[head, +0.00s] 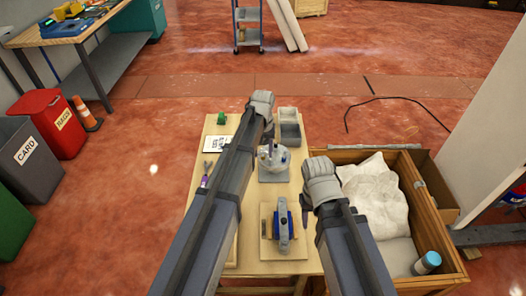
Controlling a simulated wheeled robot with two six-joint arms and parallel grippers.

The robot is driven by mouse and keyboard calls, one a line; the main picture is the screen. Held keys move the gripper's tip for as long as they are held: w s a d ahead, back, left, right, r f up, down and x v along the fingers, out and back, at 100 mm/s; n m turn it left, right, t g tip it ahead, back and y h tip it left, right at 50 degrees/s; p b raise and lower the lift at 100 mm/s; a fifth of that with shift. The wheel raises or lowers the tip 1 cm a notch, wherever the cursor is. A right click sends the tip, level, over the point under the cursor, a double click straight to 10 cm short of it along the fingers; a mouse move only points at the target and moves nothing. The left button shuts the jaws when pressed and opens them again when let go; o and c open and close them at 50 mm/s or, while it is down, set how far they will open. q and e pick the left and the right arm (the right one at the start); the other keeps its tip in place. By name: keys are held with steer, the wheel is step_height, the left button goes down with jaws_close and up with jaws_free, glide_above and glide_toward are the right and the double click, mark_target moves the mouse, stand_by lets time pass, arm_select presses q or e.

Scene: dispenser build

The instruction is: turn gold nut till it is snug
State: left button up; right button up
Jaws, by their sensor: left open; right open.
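I cannot make out a gold nut in the head view; it is too small or hidden. A small clear and grey assembly (273,160) stands on a grey base on the wooden table, between my two arms. My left gripper (262,100) is open, at the far end of the table, beyond the assembly and beside the grey bins. My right gripper (319,170) is open, right of the assembly near the table's right edge, apart from it. The fingertips of both are mostly hidden by my own wrists. I see nothing held.
A blue and grey clamp-like tool (283,230) sits on a wooden board at the near end. Two grey bins (289,125) stand at the far right corner. A printed card (217,144) and a green piece (222,118) lie left. A wooden crate (431,215) adjoins the right.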

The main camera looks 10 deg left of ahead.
mark_target(263, 156)
arm_select(q)
step_height(263, 156, up, 7)
steer(key=p, duration=0.6)
arm_select(e)
step_height(263, 156, up, 7)
arm_select(q)
steer(key=s+d+m, duration=0.2)
steer(key=s+d, duration=0.2)
steer(key=s, duration=0.8)
steer(key=s+d+m+y, duration=0.1)
steer(key=s+d+m, duration=0.2)
steer(key=s, duration=0.9)
steer(key=shift+s+d, duration=0.35)
steer(key=shift+s, duration=0.05)
